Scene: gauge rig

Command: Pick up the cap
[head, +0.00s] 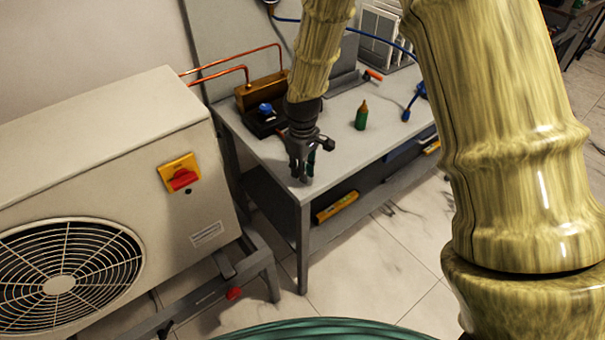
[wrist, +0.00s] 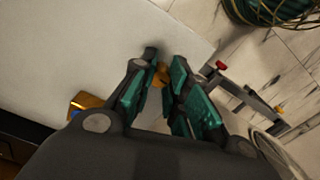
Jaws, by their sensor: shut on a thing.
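My gripper (head: 302,172) is over the front left corner of the grey workbench (head: 330,165), pointing down. In the wrist view, my gripper (wrist: 164,62) has its green-padded fingers closed on a small brass-yellow piece, the cap (wrist: 162,76). The fingers hide much of the cap, so its full shape does not show. In the head view the cap cannot be made out between the fingers. I cannot tell whether it is touching the bench top or just above it.
A green bottle with an orange tip (head: 361,116) stands on the bench to the right. A brass block with copper pipes (head: 258,92) and a blue-knobbed black device (head: 264,118) are behind. A large outdoor unit (head: 110,170) stands left. The bench front edge is close.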

